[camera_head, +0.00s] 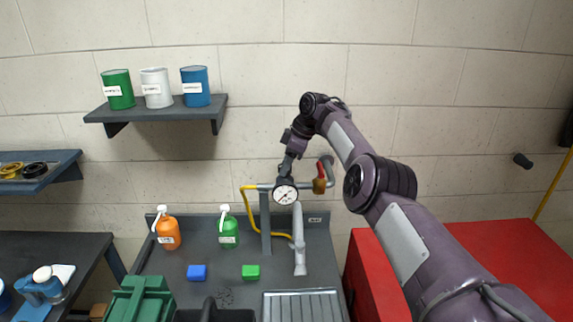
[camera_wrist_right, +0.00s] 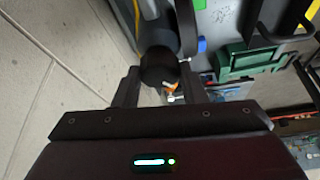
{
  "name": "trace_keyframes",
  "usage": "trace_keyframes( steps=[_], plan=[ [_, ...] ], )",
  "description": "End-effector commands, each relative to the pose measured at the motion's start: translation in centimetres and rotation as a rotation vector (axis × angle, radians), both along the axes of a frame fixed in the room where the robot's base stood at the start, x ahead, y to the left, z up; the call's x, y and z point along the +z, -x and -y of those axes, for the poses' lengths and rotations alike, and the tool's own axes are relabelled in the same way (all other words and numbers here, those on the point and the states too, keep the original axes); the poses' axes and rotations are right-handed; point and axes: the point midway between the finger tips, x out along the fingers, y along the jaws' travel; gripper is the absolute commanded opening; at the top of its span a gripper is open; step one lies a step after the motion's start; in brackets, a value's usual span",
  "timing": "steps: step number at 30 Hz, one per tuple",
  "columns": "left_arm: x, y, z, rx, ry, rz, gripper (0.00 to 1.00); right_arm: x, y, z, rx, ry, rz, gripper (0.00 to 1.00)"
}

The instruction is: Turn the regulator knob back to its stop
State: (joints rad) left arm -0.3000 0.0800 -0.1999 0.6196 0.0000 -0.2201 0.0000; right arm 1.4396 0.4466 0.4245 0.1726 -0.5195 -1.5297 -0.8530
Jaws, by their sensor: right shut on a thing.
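The regulator has a round white-faced gauge (camera_head: 285,194) and sits on the pipework above the bench in the head view. Its black round knob (camera_wrist_right: 158,67) shows in the right wrist view, between the two fingers of my right gripper (camera_wrist_right: 160,76). My right gripper (camera_head: 288,176) comes down to the regulator from above in the head view and is shut on the knob. The knob itself is hard to make out there, dark against the gripper. The knob's angle cannot be read. My left gripper is not in view.
A red-handled valve (camera_head: 320,185) stands close right of the gauge, and a yellow hose (camera_head: 250,208) runs to its left. Orange (camera_head: 168,234) and green (camera_head: 229,234) bottles stand on the bench. A shelf (camera_head: 150,112) with cans hangs upper left. A red cabinet (camera_head: 480,265) is at right.

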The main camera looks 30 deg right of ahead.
Motion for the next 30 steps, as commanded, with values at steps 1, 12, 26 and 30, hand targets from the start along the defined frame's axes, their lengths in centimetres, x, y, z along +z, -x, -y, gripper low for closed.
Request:
trace_keyframes(
  steps=[1, 12, 26, 30],
  plan=[
    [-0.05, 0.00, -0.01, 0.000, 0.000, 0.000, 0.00, -0.19, 0.08, -0.03, 0.007, 0.000, -0.005, 0.15],
    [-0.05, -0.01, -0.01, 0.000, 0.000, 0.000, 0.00, -0.19, 0.09, 0.00, 0.015, 0.001, -0.005, 0.15],
    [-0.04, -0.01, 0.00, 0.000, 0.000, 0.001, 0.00, -0.06, 0.03, 0.00, 0.014, 0.000, -0.003, 0.59],
    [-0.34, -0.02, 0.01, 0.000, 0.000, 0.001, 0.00, 0.28, 0.09, 0.15, 0.014, 0.000, 0.000, 0.59]
  ],
)
